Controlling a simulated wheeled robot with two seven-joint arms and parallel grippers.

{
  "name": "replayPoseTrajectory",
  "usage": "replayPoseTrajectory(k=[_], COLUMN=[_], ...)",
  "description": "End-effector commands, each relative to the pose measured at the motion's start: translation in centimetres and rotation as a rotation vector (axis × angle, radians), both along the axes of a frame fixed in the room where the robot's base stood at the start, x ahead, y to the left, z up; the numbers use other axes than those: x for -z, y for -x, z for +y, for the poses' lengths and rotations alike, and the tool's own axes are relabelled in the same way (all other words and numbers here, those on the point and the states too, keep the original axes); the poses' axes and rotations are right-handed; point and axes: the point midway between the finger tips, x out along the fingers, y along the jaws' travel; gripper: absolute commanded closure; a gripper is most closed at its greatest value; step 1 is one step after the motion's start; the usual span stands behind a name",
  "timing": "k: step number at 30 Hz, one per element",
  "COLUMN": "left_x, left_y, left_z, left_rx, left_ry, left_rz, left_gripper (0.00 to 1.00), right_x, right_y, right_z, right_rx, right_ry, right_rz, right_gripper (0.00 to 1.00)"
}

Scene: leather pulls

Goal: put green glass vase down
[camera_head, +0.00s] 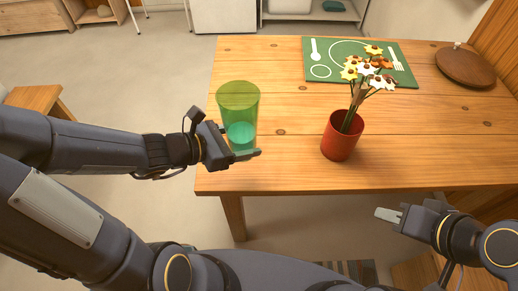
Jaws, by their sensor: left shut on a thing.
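The green glass vase (239,106) is a see-through, upright cylinder with a darker teal bottom. It shows over the left front part of the wooden table (285,177). My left gripper (241,148) is shut on the vase near its lower part. I cannot tell whether the vase's bottom touches the table top or is a little above it. My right gripper (388,215) is off the table's front edge at the lower right, with nothing seen in it. Its finger gap does not show clearly.
A red pot (342,137) with flowers stands right of the vase. A green placemat (330,73) lies at the back, and a round brown board (466,66) at the back right. Bare table lies between vase and pot. A wooden stool (39,100) is at the left.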

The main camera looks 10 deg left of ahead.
Motion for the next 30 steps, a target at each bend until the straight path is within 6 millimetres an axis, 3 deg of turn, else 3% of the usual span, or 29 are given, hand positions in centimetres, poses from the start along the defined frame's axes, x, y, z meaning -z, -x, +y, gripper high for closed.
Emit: replayPoseTrajectory(k=[6,10,21,24,30], left_x=[0.3,0.8,4.4,6.6,9.0], left_y=[2.5,2.0,-6.1,-7.7,-9.9], left_z=[-0.6,-0.9,-1.7,-1.9,-2.0], left_rx=[0.092,0.110,0.112,0.112,0.111], left_ry=[0.001,0.003,0.004,0.004,0.004], left_rz=[-0.001,0.000,0.001,0.003,-0.001], left_gripper=[0.76,0.76,0.76,0.76,0.76], right_x=[0.5,0.8,1.2,1.7,1.9], right_y=[0.0,0.0,0.0,0.0,0.0], right_z=[0.0,0.0,0.0,0.0,0.0], right_rx=[0.000,0.000,0.000,0.000,0.000], right_ry=[0.000,0.000,0.000,0.000,0.000], right_rz=[0.000,0.000,0.000,0.000,0.000], right_gripper=[0.68,0.68,0.68,0.68,0.68])
